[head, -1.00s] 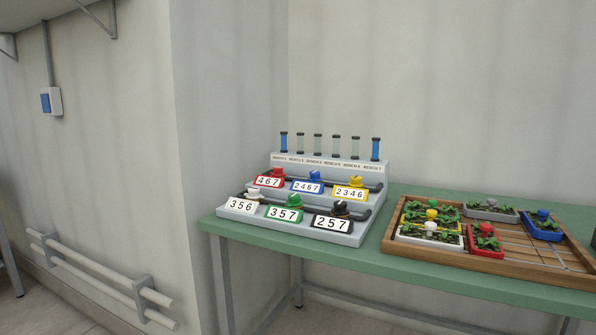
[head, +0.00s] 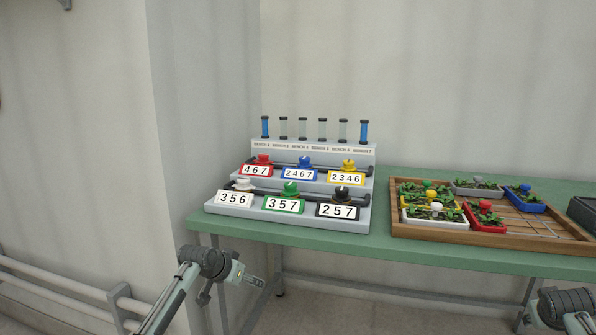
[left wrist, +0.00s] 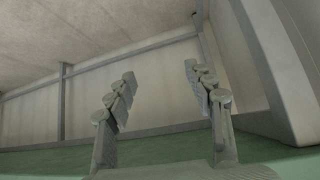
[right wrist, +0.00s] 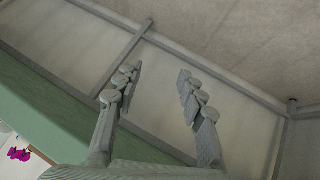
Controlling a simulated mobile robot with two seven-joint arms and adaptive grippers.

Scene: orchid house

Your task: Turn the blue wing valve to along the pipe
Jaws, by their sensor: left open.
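The blue wing valve (head: 304,162) sits in the middle of the back row of the stepped grey valve stand (head: 215,207), above a label reading 2467. Its wing is small in the head view, and I cannot tell its angle to the dark pipe (head: 283,167) exactly. My left gripper (head: 257,282) is below the bench's front edge, well apart from the valve. It is open and empty in the left wrist view (left wrist: 160,73). My right gripper is open and empty in the right wrist view (right wrist: 158,74); in the head view only part of my right arm shows at the lower right.
Red (head: 262,160), yellow (head: 348,166), white (head: 243,185), green (head: 290,188) and black (head: 341,192) valves surround the blue one closely. Sight tubes stand behind. A wooden tray (head: 440,236) of potted plants is right on the green bench (head: 385,252). White pipes (head: 60,293) run low at left.

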